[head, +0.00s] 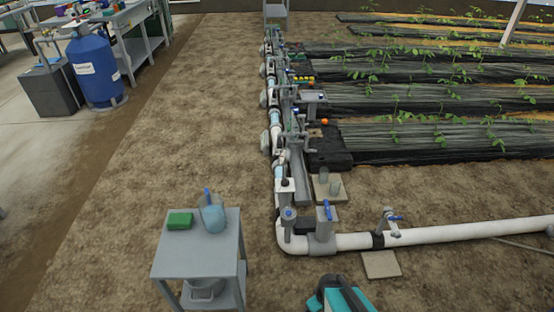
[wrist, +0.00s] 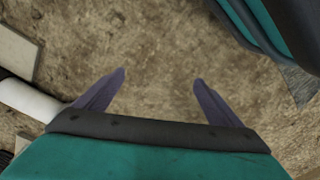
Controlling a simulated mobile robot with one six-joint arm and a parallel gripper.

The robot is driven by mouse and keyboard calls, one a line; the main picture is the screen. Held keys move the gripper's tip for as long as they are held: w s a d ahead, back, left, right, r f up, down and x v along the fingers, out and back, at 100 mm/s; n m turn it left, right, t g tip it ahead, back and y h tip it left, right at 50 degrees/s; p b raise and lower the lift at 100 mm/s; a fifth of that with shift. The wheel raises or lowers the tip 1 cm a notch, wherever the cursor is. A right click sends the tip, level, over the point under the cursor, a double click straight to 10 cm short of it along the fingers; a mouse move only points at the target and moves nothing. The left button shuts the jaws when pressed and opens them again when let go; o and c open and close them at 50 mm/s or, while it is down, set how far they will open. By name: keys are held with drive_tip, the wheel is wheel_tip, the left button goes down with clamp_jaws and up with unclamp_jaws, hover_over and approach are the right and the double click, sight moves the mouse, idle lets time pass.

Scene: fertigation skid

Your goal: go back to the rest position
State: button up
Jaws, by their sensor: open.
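My gripper (wrist: 148,88) shows in the wrist view with its two dark fingers spread apart. Nothing is between them, and bare brown soil lies below. In the head view a teal and dark part of my own body shows at the bottom edge, right of the middle; the fingers cannot be made out there. A white pipe (wrist: 30,98) and a pale slab (wrist: 18,50) lie at the left of the wrist view, apart from the fingers.
A grey stand (head: 196,250) holds a green block (head: 179,221) and a clear jug (head: 212,216). The white pipe run (head: 445,234) with blue-handled valves crosses ahead and to the right. A blue tank (head: 95,70) stands far left. Open soil lies between.

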drive_tip(key=s+d+r+m+g, duration=0.25)
drive_tip(key=s+m+g, duration=0.3)
drive_tip(key=s, duration=0.55)
wheel_tip(320, 180, up, 13)
drive_tip(key=s+a+p, duration=0.1)
drive_tip(key=p, duration=1.1)
drive_tip(key=shift+s+a+r+m, duration=0.15)
drive_tip(key=shift+s+a+m, duration=0.1)
drive_tip(key=shift+s+m, duration=0.15)
